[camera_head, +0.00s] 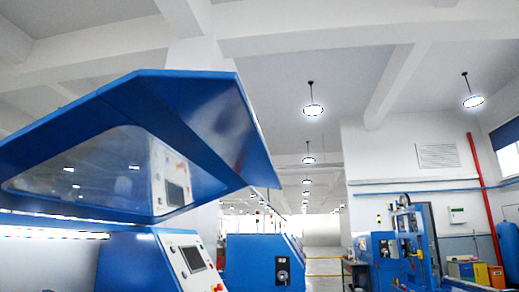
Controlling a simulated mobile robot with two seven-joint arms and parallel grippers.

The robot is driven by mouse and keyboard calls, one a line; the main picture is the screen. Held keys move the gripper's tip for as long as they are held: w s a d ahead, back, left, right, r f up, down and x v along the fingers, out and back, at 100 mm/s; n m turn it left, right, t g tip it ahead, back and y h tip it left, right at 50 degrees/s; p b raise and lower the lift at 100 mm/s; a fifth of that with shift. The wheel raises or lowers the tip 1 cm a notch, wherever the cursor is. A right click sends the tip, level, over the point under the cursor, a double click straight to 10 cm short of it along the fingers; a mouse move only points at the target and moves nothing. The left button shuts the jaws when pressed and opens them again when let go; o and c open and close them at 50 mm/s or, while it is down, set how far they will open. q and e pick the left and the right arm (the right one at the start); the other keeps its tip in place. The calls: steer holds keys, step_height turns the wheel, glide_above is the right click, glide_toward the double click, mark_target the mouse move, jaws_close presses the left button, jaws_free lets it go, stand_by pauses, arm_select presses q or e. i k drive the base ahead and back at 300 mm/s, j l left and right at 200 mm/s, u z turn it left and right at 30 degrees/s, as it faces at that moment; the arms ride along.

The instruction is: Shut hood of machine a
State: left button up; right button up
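The raised blue hood (205,110) fills the upper left of the head view, with a large clear window (85,170) in it. It stands open above a blue machine body (130,262). A slanted control panel (190,258) with a dark screen and a red button sits below the hood's right end. No label tells which machine this is. A lit strip (50,234) runs beneath the hood at the left edge. Neither of my grippers shows in this view.
Another blue machine (260,262) stands behind to the right. A blue machine with an upright column (405,240) stands farther right. A red pipe (480,185) runs up the right wall. A floor aisle (323,265) is open between the machines.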

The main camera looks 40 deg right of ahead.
mark_target(128, 175)
steer(key=i+l+u, duration=0.15)
steer(key=l, duration=0.35)
steer(key=l+u, duration=0.15)
steer(key=l, duration=0.35)
steer(key=i+l+u, duration=0.1)
steer(key=l, duration=0.45)
